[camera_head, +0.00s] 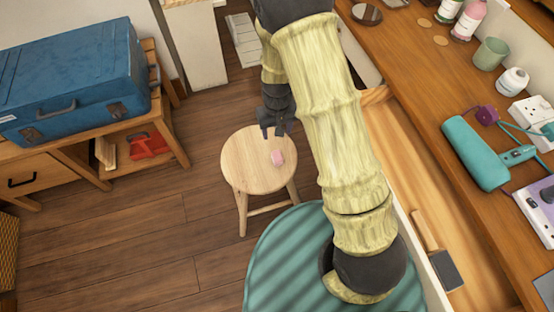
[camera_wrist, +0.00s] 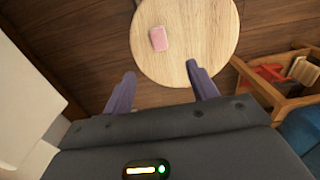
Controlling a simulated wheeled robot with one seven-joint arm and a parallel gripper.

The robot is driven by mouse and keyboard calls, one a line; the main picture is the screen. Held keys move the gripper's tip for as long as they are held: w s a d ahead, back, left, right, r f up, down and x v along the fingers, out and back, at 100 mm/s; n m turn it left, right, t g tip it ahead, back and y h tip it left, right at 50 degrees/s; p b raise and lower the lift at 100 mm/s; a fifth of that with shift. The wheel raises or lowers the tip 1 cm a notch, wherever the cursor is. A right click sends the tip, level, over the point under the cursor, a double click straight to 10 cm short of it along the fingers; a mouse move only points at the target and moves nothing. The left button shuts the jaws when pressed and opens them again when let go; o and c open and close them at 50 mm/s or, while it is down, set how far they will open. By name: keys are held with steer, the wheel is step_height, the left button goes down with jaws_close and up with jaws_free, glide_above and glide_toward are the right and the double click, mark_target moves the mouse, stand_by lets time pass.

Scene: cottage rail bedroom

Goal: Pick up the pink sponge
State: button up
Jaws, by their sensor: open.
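The pink sponge (camera_head: 277,158) is a small block lying on the round wooden stool (camera_head: 250,172) in the head view. In the wrist view the sponge (camera_wrist: 158,39) lies left of centre on the pale stool top (camera_wrist: 200,50), beyond my fingertips. My gripper (camera_head: 276,127) is above the stool's far side in the head view, with nothing visible in it. In the wrist view my gripper (camera_wrist: 161,72) has its two fingers spread apart, and the sponge shows past the gap between them, not touched by either finger.
A wooden bench (camera_head: 165,125) with a blue suitcase (camera_head: 75,80) stands to the left. A long desk (camera_head: 425,75) on the right holds a teal hair dryer (camera_head: 475,152), bottles and a mug (camera_head: 490,53). An open drawer (camera_head: 430,200) juts out. Floor left of the stool is clear.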

mark_target(277, 155)
steer(key=shift+a+f, duration=0.15)
steer(key=shift+f, duration=0.3)
step_height(277, 155, down, 12)
steer(key=shift+f+b, duration=0.1)
steer(key=shift+b, duration=1.15)
steer(key=f, duration=0.1)
steer(key=f+b, duration=0.1)
steer(key=f, duration=0.3)
steer(key=shift+w+d+f, duration=0.1)
steer(key=shift+w+d, duration=0.15)
steer(key=shift+c, duration=0.2)
